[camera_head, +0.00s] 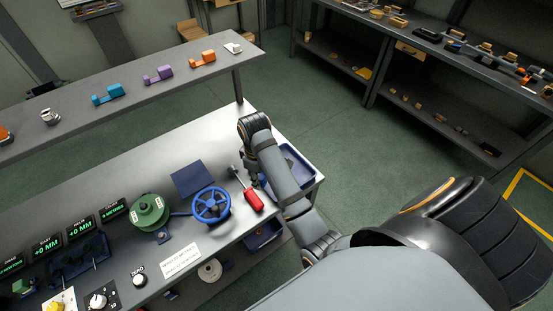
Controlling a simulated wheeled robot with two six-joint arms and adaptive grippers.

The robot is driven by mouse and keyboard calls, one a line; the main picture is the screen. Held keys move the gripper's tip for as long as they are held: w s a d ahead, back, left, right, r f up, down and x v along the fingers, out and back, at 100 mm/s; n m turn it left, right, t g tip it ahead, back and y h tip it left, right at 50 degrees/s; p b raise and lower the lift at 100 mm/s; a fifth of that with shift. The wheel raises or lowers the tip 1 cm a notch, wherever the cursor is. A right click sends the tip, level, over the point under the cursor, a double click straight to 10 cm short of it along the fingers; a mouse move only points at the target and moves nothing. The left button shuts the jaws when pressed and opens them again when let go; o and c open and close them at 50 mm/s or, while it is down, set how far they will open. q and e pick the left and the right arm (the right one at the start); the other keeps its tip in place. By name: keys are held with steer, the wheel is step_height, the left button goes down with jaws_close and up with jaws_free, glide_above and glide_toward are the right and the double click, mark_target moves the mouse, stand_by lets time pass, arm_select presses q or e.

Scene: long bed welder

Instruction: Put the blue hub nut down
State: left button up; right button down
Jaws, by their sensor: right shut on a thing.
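My right arm reaches in from the lower right over the workbench. My right gripper (253,182) points down near the bench's right end, beside a blue tray (299,164) that the arm partly covers. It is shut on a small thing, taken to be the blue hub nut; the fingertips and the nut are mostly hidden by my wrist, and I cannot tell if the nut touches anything. A blue spoked handwheel (224,212) stands on the bench to the left of the gripper. My left gripper is not in view.
A red-handled tool (253,200) lies close to the gripper. A dark blue square pad (193,178) and a green spool (148,212) are farther left. A white label (181,262) lies at the front. The bench's back middle (150,160) is clear.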

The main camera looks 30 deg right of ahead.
steer(key=w+d+f, duration=0.8)
steer(key=w, duration=0.1)
steer(key=shift+d+f, duration=0.2)
steer(key=shift+d, duration=0.1)
steer(key=shift+w+d+f, duration=0.1)
steer(key=shift+d+f, duration=0.05)
steer(key=shift+f, duration=0.15)
steer(key=shift+w+f, duration=0.15)
steer(key=shift+f, duration=0.05)
steer(key=shift+d+f, duration=0.2)
step_height(320, 180, down, 3)
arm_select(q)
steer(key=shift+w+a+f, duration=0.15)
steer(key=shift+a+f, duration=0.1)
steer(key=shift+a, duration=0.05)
arm_select(e)
steer(key=shift+w, duration=0.1)
steer(key=shift+f, duration=0.1)
